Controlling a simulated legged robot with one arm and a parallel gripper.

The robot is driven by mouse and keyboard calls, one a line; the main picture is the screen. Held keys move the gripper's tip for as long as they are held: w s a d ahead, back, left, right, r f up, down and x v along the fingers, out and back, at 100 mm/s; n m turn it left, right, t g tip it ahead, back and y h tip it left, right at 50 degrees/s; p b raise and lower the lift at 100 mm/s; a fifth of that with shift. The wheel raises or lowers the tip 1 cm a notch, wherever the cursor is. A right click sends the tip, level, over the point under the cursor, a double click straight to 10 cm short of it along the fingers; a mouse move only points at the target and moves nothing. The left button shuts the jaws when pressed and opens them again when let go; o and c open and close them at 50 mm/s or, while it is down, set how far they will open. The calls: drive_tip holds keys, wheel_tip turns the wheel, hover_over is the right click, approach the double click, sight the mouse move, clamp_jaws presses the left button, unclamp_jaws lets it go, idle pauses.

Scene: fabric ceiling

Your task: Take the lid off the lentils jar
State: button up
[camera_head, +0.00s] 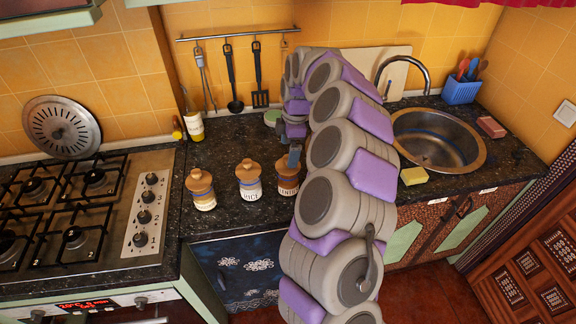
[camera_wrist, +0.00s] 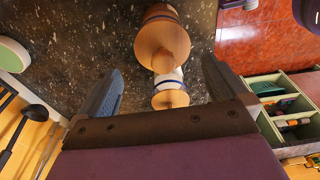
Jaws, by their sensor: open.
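Three jars with wooden knobbed lids stand in a row on the dark counter. The right jar (camera_head: 288,186) has brown contents; its lettering is partly legible and looks like lentils. Its lid (camera_head: 289,170) is on. The middle jar (camera_head: 249,187) reads RICE, and the left jar (camera_head: 203,198) has pale contents; both are lidded. My gripper (camera_head: 294,155) is open and empty, just above and behind the right jar. In the wrist view, the nearest wooden lid (camera_wrist: 162,47) lies ahead between the open fingers (camera_wrist: 161,68), apart from them.
A gas hob (camera_head: 70,220) is at left, a sink (camera_head: 437,140) at right. A yellow sponge (camera_head: 414,176) lies by the sink. A pale green round item (camera_wrist: 12,54) is beside my gripper.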

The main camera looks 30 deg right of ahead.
drive_tip(key=f, duration=0.1)
drive_tip(key=f+b, duration=0.1)
drive_tip(key=f, duration=0.2)
drive_tip(key=shift+s+a+f, duration=0.1)
drive_tip(key=shift+a+f, duration=0.15)
drive_tip(key=shift+f, duration=0.15)
drive_tip(key=c, duration=0.9)
drive_tip(key=shift+o, duration=0.2)
drive_tip(key=shift+r, duration=0.2)
drive_tip(key=shift+r+p, duration=0.4)
drive_tip(key=shift+r, duration=1.2)
drive_tip(key=shift+s, duration=0.2)
drive_tip(key=s+a+p, duration=0.1)
drive_tip(key=s+a, duration=0.1)
drive_tip(key=s, duration=0.5)
drive_tip(key=s+a+r, duration=0.1)
drive_tip(key=s+a, duration=0.1)
drive_tip(key=s, duration=0.6)
drive_tip(key=shift+a+r+p, duration=0.25)
drive_tip(key=shift+p, duration=0.1)
drive_tip(key=shift+f, duration=0.1)
